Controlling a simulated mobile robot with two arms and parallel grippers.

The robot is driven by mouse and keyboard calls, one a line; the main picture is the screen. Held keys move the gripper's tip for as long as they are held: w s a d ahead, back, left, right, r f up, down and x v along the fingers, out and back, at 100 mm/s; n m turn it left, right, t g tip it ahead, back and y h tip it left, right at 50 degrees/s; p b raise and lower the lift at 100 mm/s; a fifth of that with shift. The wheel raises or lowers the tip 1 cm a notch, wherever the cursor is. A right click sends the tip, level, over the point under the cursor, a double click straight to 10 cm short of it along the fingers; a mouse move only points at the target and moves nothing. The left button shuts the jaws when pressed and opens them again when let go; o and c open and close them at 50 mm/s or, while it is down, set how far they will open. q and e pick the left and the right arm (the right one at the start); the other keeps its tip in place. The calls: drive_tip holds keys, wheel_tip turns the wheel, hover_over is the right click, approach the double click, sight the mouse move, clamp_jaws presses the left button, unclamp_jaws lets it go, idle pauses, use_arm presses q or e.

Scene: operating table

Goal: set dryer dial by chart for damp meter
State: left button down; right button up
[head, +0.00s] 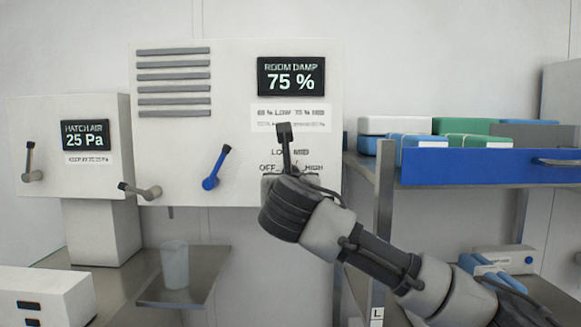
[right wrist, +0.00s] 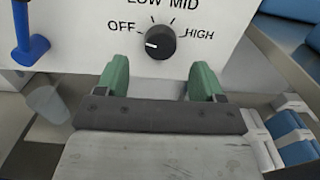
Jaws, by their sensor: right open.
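The dryer panel (head: 235,110) is a white box on the wall. Its damp meter (head: 290,76) reads ROOM DAMP 75 %. The chart (head: 290,117) below shows LOW and MID entries with percentages; its small print is blurred. The black dial (right wrist: 161,44) is marked OFF, LOW, MID and HIGH; its white mark points left, on the OFF side. In the head view my right gripper hides the dial. My right gripper (right wrist: 161,66) has its green fingers spread apart and empty, just below the dial; it also shows in the head view (head: 284,178). My left gripper is not in view.
A blue-handled lever (head: 216,168) and a grey-handled lever (head: 140,191) are on the panel's left side. A HATCH AIR meter (head: 85,135) reads 25 Pa. A clear cup (head: 174,265) stands on a shelf below. A blue-fronted shelf (head: 480,168) with boxes is at right.

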use_arm(q)
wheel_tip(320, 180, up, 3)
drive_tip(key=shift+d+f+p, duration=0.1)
drive_tip(key=shift+p, duration=0.85)
use_arm(e)
drive_tip(key=w, duration=0.4)
drive_tip(key=shift+w, duration=0.4)
drive_tip(key=c, duration=0.9)
